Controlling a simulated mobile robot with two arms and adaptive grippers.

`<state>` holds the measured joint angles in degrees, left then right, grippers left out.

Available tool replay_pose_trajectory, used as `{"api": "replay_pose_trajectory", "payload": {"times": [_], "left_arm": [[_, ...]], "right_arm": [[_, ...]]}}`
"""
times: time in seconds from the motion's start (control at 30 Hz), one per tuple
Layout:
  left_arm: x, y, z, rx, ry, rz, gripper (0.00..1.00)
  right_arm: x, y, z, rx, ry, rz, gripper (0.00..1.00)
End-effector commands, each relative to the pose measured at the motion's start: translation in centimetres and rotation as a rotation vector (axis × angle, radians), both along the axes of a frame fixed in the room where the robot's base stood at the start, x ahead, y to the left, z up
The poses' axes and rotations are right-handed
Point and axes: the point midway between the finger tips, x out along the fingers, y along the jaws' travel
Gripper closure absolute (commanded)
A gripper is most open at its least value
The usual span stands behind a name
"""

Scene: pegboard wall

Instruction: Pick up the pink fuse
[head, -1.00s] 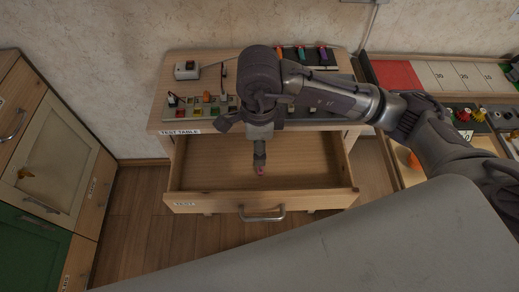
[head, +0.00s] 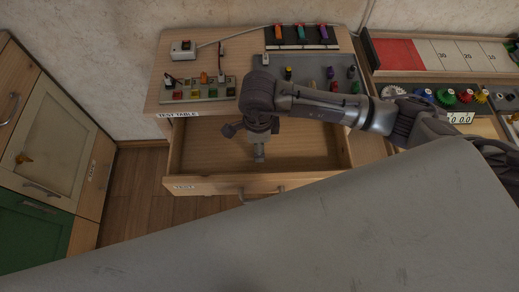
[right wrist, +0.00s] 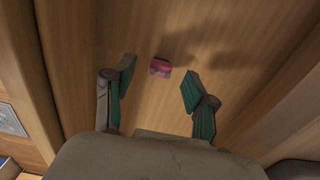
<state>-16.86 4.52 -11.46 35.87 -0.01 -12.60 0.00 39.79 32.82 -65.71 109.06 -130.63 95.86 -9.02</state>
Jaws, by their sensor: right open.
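The pink fuse (right wrist: 160,68) lies on the wooden floor of the open drawer (head: 310,150) under the test table top. In the right wrist view it is between the two fingers, beyond their tips, and nothing touches it. My right gripper (right wrist: 158,82) is open and empty, pointing down into the drawer. In the head view the right gripper (head: 259,154) hangs over the drawer, and the fuse does not show there. My left gripper is not in view.
The table top (head: 150,105) carries a fuse strip (head: 195,95), a grey panel with coloured pegs (head: 310,85) and a black rack (head: 302,45). Drawer walls surround the gripper. Cabinets (head: 60,150) stand left; a stocked workbench (head: 440,80) stands right.

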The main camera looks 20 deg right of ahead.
Motion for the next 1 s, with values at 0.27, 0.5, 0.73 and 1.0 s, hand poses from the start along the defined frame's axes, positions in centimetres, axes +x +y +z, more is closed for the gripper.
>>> {"api": "replay_pose_trajectory", "payload": {"times": [0.27, 0.5, 0.73, 1.0], "left_arm": [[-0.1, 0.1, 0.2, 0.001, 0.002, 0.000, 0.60], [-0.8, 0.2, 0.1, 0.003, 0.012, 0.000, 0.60], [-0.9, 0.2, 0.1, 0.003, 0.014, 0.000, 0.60], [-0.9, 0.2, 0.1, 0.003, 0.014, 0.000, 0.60]], "right_arm": [[0.0, 0.0, -2.5, 0.000, -0.001, 0.001, 0.44], [0.0, 0.0, -2.5, 0.000, -0.001, 0.001, 0.54], [0.0, 0.0, -2.4, 0.000, -0.001, 0.001, 0.90], [0.0, 0.0, -2.4, 0.000, -0.001, 0.001, 0.90]]}}
